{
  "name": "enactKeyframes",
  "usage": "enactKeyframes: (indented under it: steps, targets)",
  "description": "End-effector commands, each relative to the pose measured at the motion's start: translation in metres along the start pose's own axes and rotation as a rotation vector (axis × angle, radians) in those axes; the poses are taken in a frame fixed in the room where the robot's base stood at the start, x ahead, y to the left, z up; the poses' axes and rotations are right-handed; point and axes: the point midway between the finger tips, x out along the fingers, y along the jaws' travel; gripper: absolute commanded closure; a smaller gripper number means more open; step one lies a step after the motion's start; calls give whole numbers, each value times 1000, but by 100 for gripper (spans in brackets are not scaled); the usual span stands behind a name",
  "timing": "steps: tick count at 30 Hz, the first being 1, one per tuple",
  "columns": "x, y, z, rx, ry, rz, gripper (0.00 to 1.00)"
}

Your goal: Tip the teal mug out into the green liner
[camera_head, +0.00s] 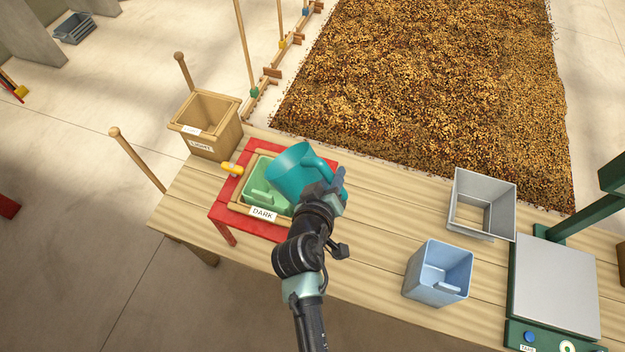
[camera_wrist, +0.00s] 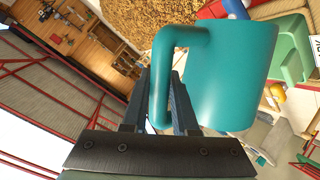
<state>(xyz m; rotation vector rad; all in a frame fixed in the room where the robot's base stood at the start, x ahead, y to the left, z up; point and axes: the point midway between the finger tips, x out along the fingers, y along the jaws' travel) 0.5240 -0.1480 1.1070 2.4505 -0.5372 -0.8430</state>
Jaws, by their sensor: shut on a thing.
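The teal mug (camera_head: 293,172) is held tilted above the green liner (camera_head: 258,194), its mouth turned toward the left. The liner sits in a wooden frame labelled DARK on a small red stand (camera_head: 327,159). My gripper (camera_head: 333,185) is shut on the mug's handle. In the wrist view the mug (camera_wrist: 232,75) fills the upper middle, with its handle between the fingers (camera_wrist: 165,100). The green liner (camera_wrist: 290,50) shows beyond it at the right. The mug hides part of the liner, and I cannot see the mug's contents.
A wooden bin labelled LIGHT (camera_head: 205,124) stands behind left of the red stand. A blue container (camera_head: 437,272), an open grey frame (camera_head: 484,204) and a green scale with a grey plate (camera_head: 555,285) stand at the right. The table's middle (camera_head: 380,235) is clear.

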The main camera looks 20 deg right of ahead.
Motion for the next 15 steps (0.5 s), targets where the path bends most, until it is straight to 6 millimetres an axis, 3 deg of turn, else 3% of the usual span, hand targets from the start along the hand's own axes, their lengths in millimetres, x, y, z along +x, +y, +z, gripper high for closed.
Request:
enactKeyframes:
  steps: [11, 15]
  targets:
    - [0, 1, -4, -4, 3, 3, 100]
    - [-1, -1, -16, -69, -34, 12, 100]
